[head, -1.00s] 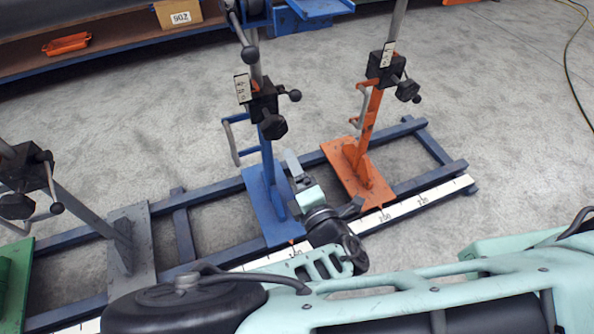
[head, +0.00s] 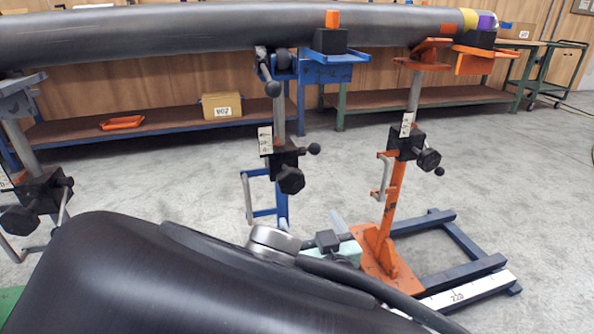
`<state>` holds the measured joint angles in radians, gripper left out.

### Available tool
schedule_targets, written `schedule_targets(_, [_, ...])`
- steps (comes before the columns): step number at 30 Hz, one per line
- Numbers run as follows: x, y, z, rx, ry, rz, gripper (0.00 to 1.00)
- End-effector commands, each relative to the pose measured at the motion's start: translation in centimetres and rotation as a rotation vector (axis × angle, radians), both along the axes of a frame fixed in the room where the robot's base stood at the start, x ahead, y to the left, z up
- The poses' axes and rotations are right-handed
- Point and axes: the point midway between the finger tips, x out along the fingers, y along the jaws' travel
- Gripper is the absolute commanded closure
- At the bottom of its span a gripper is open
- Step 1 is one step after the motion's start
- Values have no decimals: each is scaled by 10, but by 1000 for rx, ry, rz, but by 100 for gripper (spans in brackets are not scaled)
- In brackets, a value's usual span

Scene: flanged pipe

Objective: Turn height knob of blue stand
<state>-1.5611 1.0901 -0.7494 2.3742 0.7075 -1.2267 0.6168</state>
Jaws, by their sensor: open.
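The blue stand (head: 283,205) is left of centre in the head view, its lower part hidden behind my arm. It has a black clamp block with a black lobed knob (head: 290,180) facing me. A small ball-ended handle (head: 313,148) sticks out to the right of the block. A loop-shaped crank (head: 247,198) hangs on its left. My gripper (head: 335,228) is low, right of the blue post and below the knob, apart from it in the picture. It is open, with its fingers partly hidden and nothing seen between them.
A large grey pipe (head: 200,28) lies across the top on the stands. The orange stand (head: 385,240) is close to the right of my gripper. A grey stand (head: 40,185) is at left. A bench (head: 160,125) stands behind, with open floor between.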

Motion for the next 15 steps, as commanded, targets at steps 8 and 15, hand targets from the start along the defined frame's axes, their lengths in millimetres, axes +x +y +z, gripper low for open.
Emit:
schedule_targets(8, [19,4,0,59,15,-2,16])
schedule_targets(15, [65,17,-2,55,14,0,16])
